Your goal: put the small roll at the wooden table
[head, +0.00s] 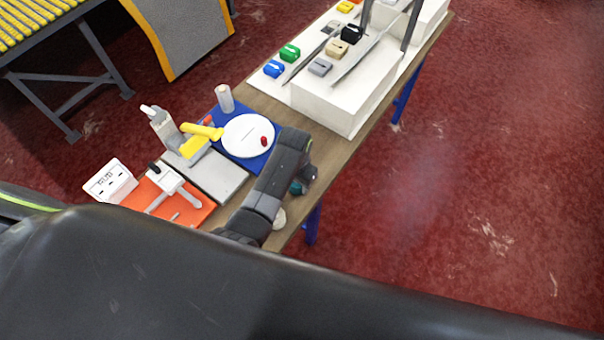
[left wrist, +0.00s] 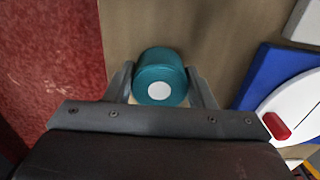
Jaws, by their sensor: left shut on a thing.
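The small roll (left wrist: 160,78) is a teal cylinder with a white round end. It sits between the two fingers of my left gripper (left wrist: 162,88), which is shut on it. In the head view a bit of the teal roll (head: 297,187) shows beside my left gripper (head: 303,181), mostly hidden by the arm. The wooden table (head: 322,148) is a long brown top on blue legs; its bare wood (left wrist: 200,28) lies under the roll in the left wrist view. I cannot tell whether the roll touches the wood. My right gripper is out of view.
A blue mat (head: 220,112) with a white disc (head: 246,136) and red piece lies left of my gripper. Red floor lies beyond the edge.

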